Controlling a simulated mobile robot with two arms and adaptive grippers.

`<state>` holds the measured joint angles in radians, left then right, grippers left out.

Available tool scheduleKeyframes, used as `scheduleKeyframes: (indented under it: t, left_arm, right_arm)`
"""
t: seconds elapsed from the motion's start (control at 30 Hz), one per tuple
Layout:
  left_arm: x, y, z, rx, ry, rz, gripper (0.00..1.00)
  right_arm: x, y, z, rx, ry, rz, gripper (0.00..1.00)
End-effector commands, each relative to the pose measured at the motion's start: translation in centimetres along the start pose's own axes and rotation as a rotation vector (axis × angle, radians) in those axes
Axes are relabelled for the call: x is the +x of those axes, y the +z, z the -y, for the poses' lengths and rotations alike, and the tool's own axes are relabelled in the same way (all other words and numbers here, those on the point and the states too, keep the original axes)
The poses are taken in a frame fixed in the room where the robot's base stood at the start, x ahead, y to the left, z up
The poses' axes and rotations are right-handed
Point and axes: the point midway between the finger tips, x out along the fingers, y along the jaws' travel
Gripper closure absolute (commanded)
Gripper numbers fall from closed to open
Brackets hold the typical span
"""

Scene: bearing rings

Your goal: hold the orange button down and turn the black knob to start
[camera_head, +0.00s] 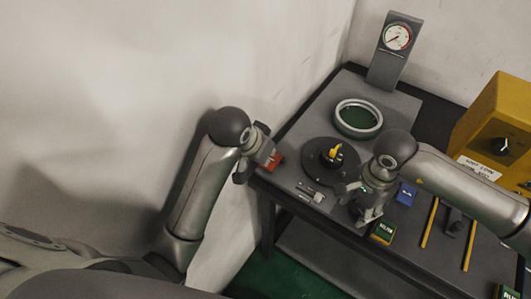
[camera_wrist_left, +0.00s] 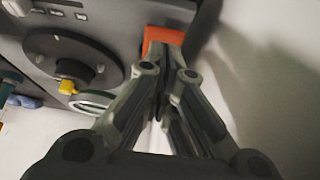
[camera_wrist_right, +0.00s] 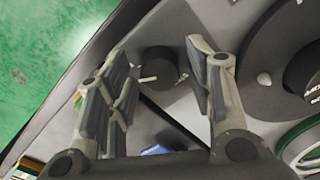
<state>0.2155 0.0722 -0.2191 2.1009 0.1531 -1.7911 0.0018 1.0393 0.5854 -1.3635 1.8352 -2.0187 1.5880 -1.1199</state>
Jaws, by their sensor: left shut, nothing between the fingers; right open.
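The orange button (camera_head: 276,160) sits at the left corner of the dark bench and also shows in the left wrist view (camera_wrist_left: 163,36). My left gripper (camera_head: 256,166) is shut and empty, its fingertips at the button; whether they press it I cannot tell. A black knob (camera_wrist_right: 158,67), a short dark cylinder, stands near the bench's front edge in the right wrist view. My right gripper (camera_wrist_right: 160,82) is open, with its fingers on either side of the knob, apart from it as seen there. In the head view the right gripper (camera_head: 356,204) hides this knob.
A black disc (camera_head: 318,165) with a yellow handle (camera_head: 335,152) lies between the arms. Behind it are a green-centred ring (camera_head: 358,118) and a gauge (camera_head: 397,37).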

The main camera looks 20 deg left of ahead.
Motion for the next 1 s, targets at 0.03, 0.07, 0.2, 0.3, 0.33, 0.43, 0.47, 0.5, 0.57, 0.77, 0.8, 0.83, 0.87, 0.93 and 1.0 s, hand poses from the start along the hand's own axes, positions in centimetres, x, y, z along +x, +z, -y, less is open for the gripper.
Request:
scheduleKeyframes:
  t: [0.03,0.07,0.2,0.3,0.33,0.43,0.47,0.5,0.57,0.77,0.8,0.83,0.87,0.93,1.0]
  left_arm:
    - [0.0,0.0,0.0,0.0,0.0,0.0,1.0]
    - [0.0,0.0,0.0,0.0,0.0,0.0,1.0]
    - [0.0,0.0,0.0,0.0,0.0,0.0,1.0]
    - [0.1,0.1,0.0,0.0,0.0,0.001,1.0]
    - [0.2,0.1,0.0,0.0,0.0,0.001,1.0]
    - [0.5,0.2,0.0,0.0,0.0,0.001,1.0]
    - [0.6,0.3,0.0,0.0,0.0,0.001,1.0]
    - [0.7,0.3,0.0,0.0,0.0,0.001,1.0]
    - [0.8,0.4,0.0,0.0,0.0,0.001,1.0]
    - [1.4,0.7,0.0,0.0,0.0,0.001,1.0]
    - [1.5,0.8,0.0,0.0,0.0,0.001,1.0]
    - [1.5,0.8,0.0,0.0,0.0,0.002,1.0]
    - [1.6,0.9,0.0,0.0,0.0,0.002,1.0]
    - [1.8,1.0,0.0,0.0,0.0,0.002,1.0]
    - [2.0,1.1,0.0,0.0,0.0,0.001,1.0]
  right_arm:
    - [0.0,0.0,0.0,0.0,0.0,0.0,0.52]
    - [0.0,0.0,0.0,0.0,0.0,0.0,0.52]
    - [0.0,0.0,0.0,0.0,0.0,0.0,0.52]
    - [0.0,0.0,0.0,0.0,0.0,0.0,0.52]
    - [0.0,0.0,0.0,0.0,0.0,0.0,0.52]
    - [0.0,0.0,0.0,0.0,0.0,0.0,0.52]
    - [0.0,0.0,0.0,0.0,0.0,0.0,0.52]
    - [0.0,0.0,0.0,0.0,0.0,0.0,0.52]
    - [0.0,0.0,0.0,0.0,0.0,0.0,0.52]
    - [0.0,0.0,0.0,0.0,0.0,0.0,0.52]
    - [0.0,0.0,0.0,0.0,0.0,0.0,0.52]
    - [0.0,0.0,0.0,0.0,0.0,0.0,0.52]
    - [0.0,0.0,0.0,0.0,0.0,0.0,0.52]
    - [0.0,0.0,0.0,0.0,0.0,0.0,0.52]
    - [0.0,0.0,0.0,0.0,0.0,0.0,0.52]
